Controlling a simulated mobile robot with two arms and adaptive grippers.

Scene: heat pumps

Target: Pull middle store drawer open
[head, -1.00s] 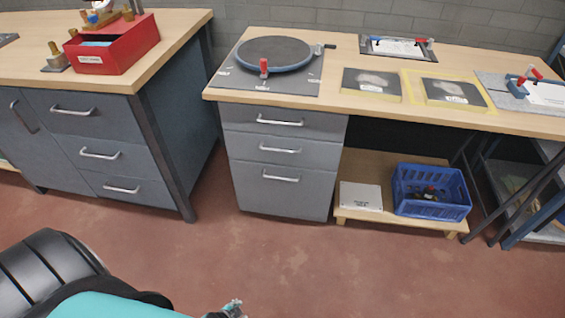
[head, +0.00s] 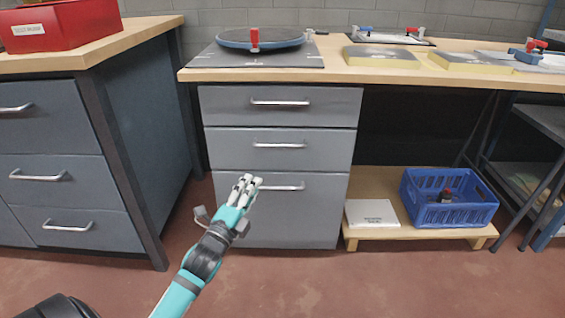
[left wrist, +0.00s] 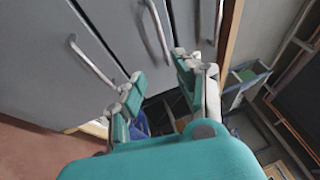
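A grey drawer unit with three drawers stands under the right bench. Its middle drawer (head: 225,150) is shut, with a silver bar handle (head: 280,145). My left gripper (head: 247,182) is in front of the unit, below and left of that handle, and overlaps the bottom drawer (head: 310,220) in the head view. In the left wrist view my left gripper (left wrist: 157,70) has its fingers apart with nothing between them. The middle handle (left wrist: 157,32) lies beyond the fingertips, apart from them. My right gripper is in neither view.
The top drawer (head: 225,103) is shut. A blue crate (head: 450,215) and a white box (head: 371,214) stand on a low wooden shelf to the right. A second drawer cabinet (head: 60,140) stands at left. Open floor lies in front.

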